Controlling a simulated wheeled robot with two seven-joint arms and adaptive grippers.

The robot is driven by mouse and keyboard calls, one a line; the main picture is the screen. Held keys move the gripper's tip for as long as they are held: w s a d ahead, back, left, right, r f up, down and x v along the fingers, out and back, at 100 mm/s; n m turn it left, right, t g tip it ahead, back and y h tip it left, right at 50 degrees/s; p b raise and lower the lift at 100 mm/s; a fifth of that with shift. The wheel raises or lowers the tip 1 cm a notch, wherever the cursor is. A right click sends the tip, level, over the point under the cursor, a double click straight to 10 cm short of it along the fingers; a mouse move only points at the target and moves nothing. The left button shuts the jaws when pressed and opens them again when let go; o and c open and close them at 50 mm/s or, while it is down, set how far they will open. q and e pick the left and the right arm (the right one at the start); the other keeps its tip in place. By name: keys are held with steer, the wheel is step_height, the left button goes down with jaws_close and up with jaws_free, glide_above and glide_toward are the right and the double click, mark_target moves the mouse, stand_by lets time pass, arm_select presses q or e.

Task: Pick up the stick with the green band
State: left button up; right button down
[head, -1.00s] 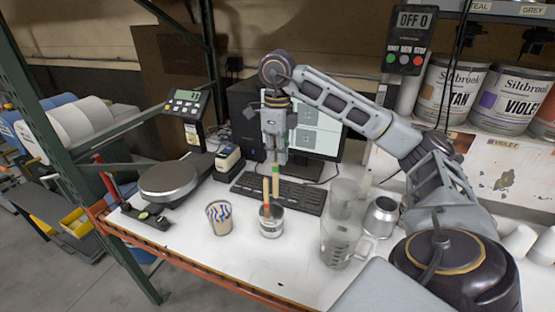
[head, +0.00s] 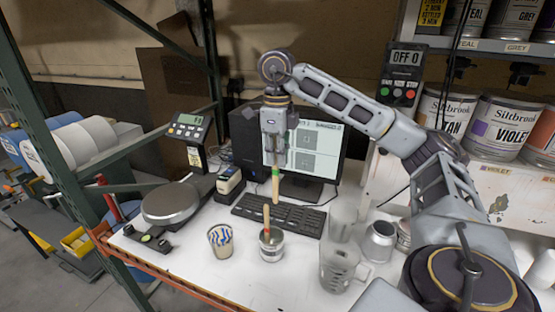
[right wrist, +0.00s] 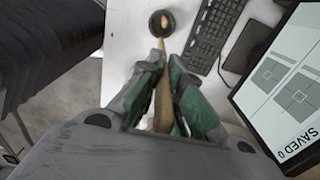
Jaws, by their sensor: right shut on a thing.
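My right gripper (head: 274,172) is shut on the stick with the green band (head: 275,190). In the right wrist view the stick (right wrist: 161,85) lies between the two green-padded fingers (right wrist: 163,90). The can (head: 271,247) stands on the white table, with another stick with an orange-red part (head: 266,218) leaning in it. The can also shows in the right wrist view (right wrist: 153,22). My left gripper is out of view.
A patterned cup (head: 221,242) stands left of the can. A clear jug (head: 337,268), a clear beaker (head: 342,222) and a metal can (head: 379,241) stand to the right. A keyboard (head: 280,216) and monitor (head: 312,152) are behind; a scale (head: 170,203) is at left.

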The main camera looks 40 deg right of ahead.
steer(key=shift+r, duration=1.5)
steer(key=shift+r, duration=0.3)
steer(key=shift+f, duration=0.1)
